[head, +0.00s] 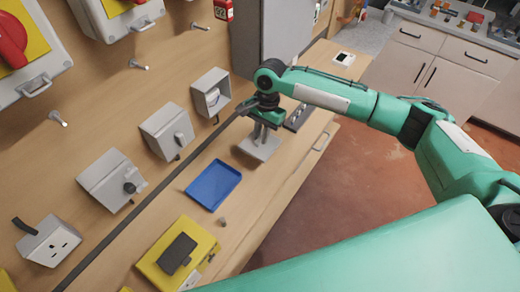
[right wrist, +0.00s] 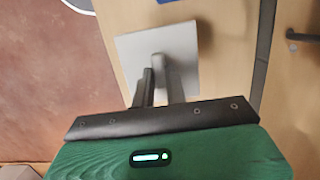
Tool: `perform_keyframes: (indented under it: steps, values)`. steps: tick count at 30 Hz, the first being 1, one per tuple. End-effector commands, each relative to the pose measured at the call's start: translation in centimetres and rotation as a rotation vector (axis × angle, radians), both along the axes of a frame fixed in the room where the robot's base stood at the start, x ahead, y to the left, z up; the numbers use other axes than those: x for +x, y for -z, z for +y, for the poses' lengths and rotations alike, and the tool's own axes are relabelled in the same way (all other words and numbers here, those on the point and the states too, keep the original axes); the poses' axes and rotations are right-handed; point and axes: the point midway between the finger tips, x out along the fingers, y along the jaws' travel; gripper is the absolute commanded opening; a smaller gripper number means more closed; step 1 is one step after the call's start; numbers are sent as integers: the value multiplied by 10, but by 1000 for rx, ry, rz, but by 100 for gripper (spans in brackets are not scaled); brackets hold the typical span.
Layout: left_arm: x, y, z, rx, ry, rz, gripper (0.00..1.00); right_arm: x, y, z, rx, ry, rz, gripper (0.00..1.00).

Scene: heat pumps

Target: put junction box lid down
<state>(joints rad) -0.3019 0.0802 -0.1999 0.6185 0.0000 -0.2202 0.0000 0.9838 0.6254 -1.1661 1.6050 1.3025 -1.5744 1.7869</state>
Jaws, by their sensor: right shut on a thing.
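The junction box lid (head: 258,149) is a flat light-grey square plate. My right gripper (head: 262,132) points down and is shut on it, over the wooden worktop near its front edge. Whether the lid touches the worktop cannot be told. In the right wrist view the lid (right wrist: 130,52) spreads beyond the fingertips (right wrist: 160,88), over pale wood. An open grey junction box (head: 198,102) is on the wooden back panel, left of the gripper. My left gripper is in neither view.
A blue tray (head: 213,185) lies on the worktop left of the lid. A yellow case (head: 161,249) with a dark device is nearer. A grey cabinet (head: 271,35) stands behind the gripper, and a dark tray (head: 299,117) lies to its right. Grey switch boxes (head: 167,132) line the panel.

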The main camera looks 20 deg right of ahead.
Motion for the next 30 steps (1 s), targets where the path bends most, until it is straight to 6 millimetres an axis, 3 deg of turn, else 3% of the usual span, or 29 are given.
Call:
perform_keyframes:
  steps: [4, 18, 29, 30]
  values:
    - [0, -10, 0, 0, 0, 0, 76, -1, 29, 0, -1, 0, 2, 0]
    - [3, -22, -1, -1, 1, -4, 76, 0, 84, 1, -1, -1, -1, 0]
    - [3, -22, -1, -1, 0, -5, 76, 0, 89, 1, 0, -2, -2, 0]
    - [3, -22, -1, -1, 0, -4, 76, 0, 90, 1, 0, -2, -2, 18]
